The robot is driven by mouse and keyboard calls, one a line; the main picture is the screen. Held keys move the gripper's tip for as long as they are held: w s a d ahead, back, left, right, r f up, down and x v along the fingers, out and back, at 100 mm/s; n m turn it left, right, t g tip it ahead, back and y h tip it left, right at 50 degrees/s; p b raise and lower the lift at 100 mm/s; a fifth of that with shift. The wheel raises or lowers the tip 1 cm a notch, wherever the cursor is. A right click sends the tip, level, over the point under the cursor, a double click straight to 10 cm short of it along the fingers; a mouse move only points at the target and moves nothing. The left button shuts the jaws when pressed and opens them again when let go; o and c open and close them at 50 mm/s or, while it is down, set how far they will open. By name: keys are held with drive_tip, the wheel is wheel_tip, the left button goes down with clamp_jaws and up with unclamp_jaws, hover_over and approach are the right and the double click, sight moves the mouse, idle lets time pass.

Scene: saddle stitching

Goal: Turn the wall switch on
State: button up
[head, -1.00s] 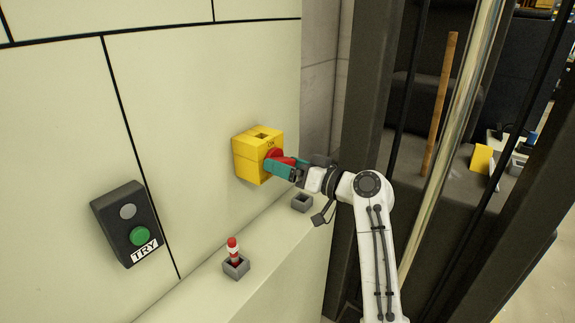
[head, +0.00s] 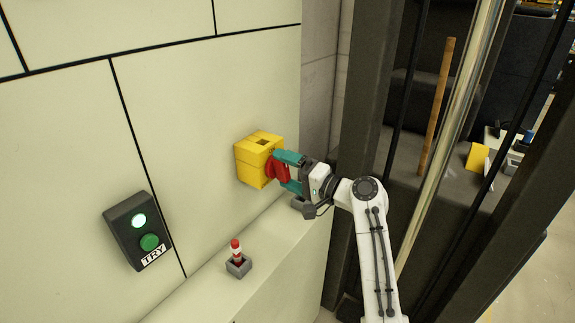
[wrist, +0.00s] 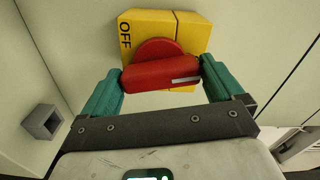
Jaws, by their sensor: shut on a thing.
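The wall switch is a yellow box (head: 252,165) on the pale wall, with a red rotary handle (head: 278,168) on its front. My gripper (head: 281,171) has its teal fingers shut on the red handle, one finger above and one below in the head view. In the wrist view the red handle (wrist: 160,73) lies crosswise between the two fingers, in front of the yellow box (wrist: 188,33). The word OFF shows on the box's left part there. The fingers partly hide the handle's ends.
A dark box marked TRY (head: 127,230) hangs on the wall at lower left, with a lit whitish lamp (head: 139,221) and a green button (head: 149,242). A red-and-white striped peg (head: 236,250) stands in a grey holder (head: 239,266) on the ledge (head: 268,262).

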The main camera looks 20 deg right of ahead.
drive_tip(key=shift+d+m+p, duration=0.1)
drive_tip(key=shift+m+p, duration=0.6)
drive_tip(key=shift+m, duration=0.6)
drive_tip(key=o, duration=0.7)
drive_tip(key=b+v, duration=0.2)
drive_tip(key=v, duration=0.8)
drive_tip(key=shift+s+d+b, duration=0.25)
drive_tip(key=shift+s+b, duration=0.05)
drive_tip(key=shift+b, duration=0.05)
drive_tip(key=shift+f, duration=0.1)
